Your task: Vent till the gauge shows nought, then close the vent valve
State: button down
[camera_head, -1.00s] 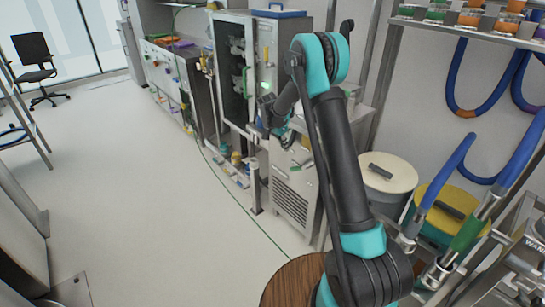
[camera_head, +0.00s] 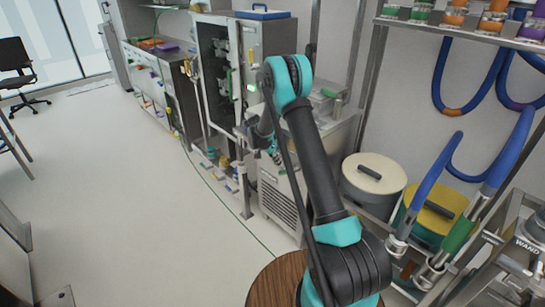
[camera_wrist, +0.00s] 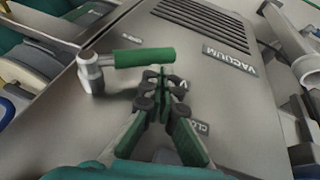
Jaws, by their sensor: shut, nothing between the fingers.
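A valve with a green lever handle (camera_wrist: 145,57) and a silver pivot (camera_wrist: 90,72) sits on a steel panel (camera_wrist: 240,110) in the wrist view. The lever lies roughly sideways in the picture, pivot at its left end. My gripper (camera_wrist: 161,80) is shut and empty, its fingertips just below the lever's right part; I cannot tell whether they touch it. Partly covered labels near the fingers begin with "V" and "CLO". A small label stands above the lever. In the head view my arm hides most of this area. No gauge reading can be made out.
A "VACUUM" label (camera_wrist: 231,57) and vent slots lie on the panel's far side. In the head view, a cream-lidded drum (camera_head: 373,176) and a yellow-lidded bin (camera_head: 435,212) stand right of my arm. The floor (camera_head: 120,190) at left is clear.

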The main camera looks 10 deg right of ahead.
aim_at(282, 173)
jog(key=shift+s+d+f, duration=0.35)
jog(key=shift+d+f, duration=0.1)
jog(key=shift+f, duration=0.25)
jog(key=shift+f, duration=0.5)
jog(key=shift+s+d+f, duration=0.25)
jog(key=shift+s+f, duration=0.05)
jog(key=shift+f, duration=0.4)
jog(key=shift+s+d+f, duration=0.2)
jog(key=shift+s+f, duration=0.05)
jog(key=shift+f, duration=0.45)
jog(key=shift+s+d+f, duration=0.35)
jog(key=shift+s+f, duration=0.15)
jog(key=shift+f, duration=0.05)
jog(key=shift+s+d+f, duration=0.35)
jog(key=shift+s+f, duration=0.15)
jog(key=shift+f, duration=0.05)
